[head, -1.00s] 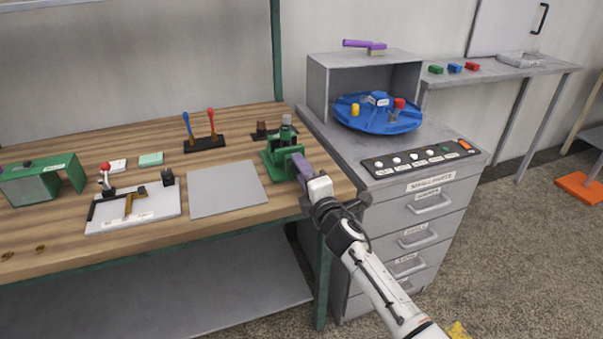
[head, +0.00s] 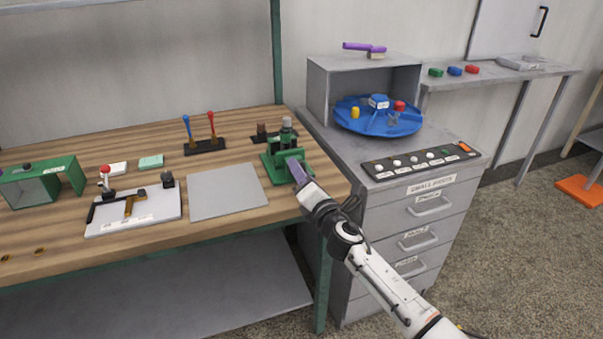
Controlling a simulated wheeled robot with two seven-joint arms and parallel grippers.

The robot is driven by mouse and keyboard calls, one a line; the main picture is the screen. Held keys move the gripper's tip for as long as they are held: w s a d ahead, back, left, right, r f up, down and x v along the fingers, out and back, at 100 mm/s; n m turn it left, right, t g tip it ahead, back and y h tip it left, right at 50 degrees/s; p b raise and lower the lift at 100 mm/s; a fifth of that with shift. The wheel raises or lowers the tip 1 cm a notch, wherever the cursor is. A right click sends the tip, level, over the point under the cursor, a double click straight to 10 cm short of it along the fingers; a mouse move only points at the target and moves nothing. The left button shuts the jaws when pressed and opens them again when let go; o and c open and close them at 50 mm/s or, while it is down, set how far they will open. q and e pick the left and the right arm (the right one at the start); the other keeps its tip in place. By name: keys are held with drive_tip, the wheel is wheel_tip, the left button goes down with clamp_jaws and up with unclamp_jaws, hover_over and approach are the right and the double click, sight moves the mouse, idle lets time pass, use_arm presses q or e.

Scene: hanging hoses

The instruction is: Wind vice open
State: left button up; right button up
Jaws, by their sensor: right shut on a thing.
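The green vice (head: 277,163) stands on the right end of the wooden workbench, near its front edge. A grey cylindrical piece (head: 287,123) stands upright at the top of the vice. My right gripper (head: 297,172) reaches in from the lower right with its purple fingers at the front of the vice. It is shut on a part there, which looks like the vice's handle; the fingers and the gripper body hide most of it. The gap between the vice jaws is too small to judge. My left gripper is not in view.
A grey plate (head: 228,191) lies left of the vice. A lever stand (head: 204,146) and a white board with a lever (head: 133,210) are further left. A grey drawer cabinet (head: 390,225) with a blue turntable (head: 378,118) and a button panel (head: 420,160) stands close on the right.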

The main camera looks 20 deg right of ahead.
drive_tip(key=o, duration=1)
drive_tip(key=shift+o, duration=0.2)
drive_tip(key=shift+s, duration=0.1)
drive_tip(key=s+p, duration=0.1)
drive_tip(key=s, duration=0.9)
drive_tip(key=shift+d, duration=0.15)
